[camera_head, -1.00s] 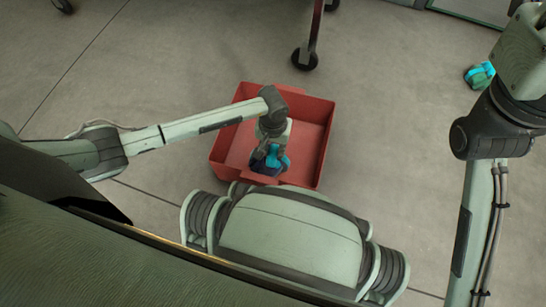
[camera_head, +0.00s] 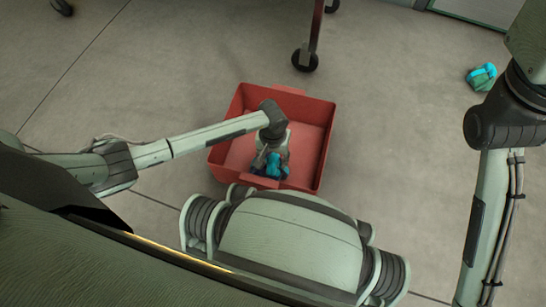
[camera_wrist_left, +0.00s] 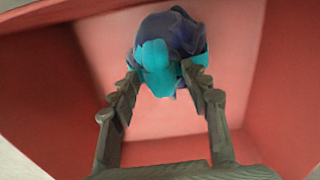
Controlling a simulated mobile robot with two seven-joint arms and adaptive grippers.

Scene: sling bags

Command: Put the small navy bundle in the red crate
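The small navy bundle (camera_wrist_left: 185,35), dark navy with teal parts, shows at the top of the left wrist view. In the head view its teal part (camera_head: 274,168) is inside the near side of the red crate (camera_head: 322,150). My left gripper (camera_wrist_left: 160,72) points down into the crate, with a finger on each side of the bundle's teal part; it looks shut on it. Whether the bundle touches the crate floor is not clear. My right arm is at the right; its gripper is out of view.
A teal and green bundle (camera_head: 481,77) lies on the floor at the upper right. A dark red leg with a black caster (camera_head: 305,61) stands behind the crate. Open concrete floor lies right of the crate.

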